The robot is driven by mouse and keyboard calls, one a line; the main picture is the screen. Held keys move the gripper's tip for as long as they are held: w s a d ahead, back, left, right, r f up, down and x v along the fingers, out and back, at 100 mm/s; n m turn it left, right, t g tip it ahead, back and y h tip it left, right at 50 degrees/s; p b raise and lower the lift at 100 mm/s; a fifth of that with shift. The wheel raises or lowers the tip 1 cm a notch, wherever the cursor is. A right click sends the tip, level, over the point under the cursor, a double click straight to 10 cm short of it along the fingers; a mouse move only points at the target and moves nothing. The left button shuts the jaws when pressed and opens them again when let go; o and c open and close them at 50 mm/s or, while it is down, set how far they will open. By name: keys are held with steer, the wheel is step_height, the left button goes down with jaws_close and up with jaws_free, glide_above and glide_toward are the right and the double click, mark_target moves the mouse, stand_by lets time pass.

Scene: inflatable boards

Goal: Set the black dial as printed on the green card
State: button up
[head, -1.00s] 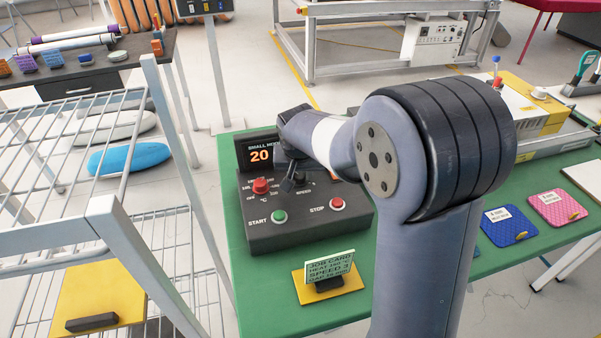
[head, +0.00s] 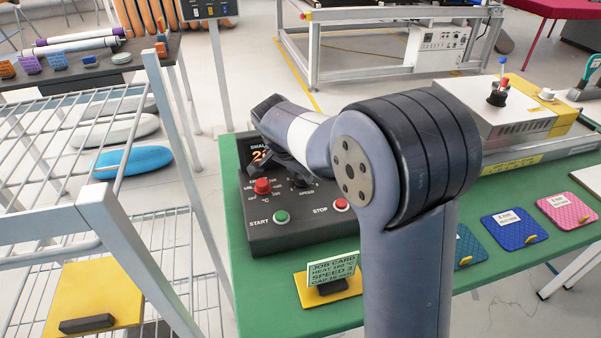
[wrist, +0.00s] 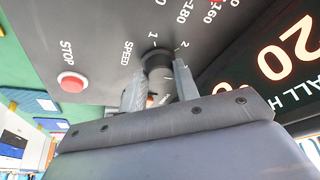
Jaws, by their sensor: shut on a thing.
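The black dial (wrist: 157,60) marked SPEED sits on the dark control box (head: 300,232), with the digits 1 and 2 printed near it. My gripper (wrist: 158,82) is shut on the dial, one finger on each side. The dial's pointer is not clear. In the head view the dial (head: 301,182) is small, just right of the red dial (head: 262,187), and my wrist is above the box. The green card (head: 332,284) stands in front of the box on a yellow base; it reads SPEED 3 below a heat line.
A green START button (head: 281,217) and a red STOP button (head: 341,205) are on the box front. The lit display (head: 259,155) is partly behind my gripper. Coloured pads (head: 514,228) lie on the green table at right. A wire rack (head: 90,200) stands at left.

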stand_by(0.4)
steer(key=o, duration=1)
steer(key=shift+c, duration=0.2)
steer(key=v, duration=1.1)
steer(key=shift+f, duration=0.2)
steer(key=x, duration=1)
steer(key=shift+w+d+f, duration=0.15)
steer(key=shift+f, duration=0.2)
steer(key=shift+r, duration=0.1)
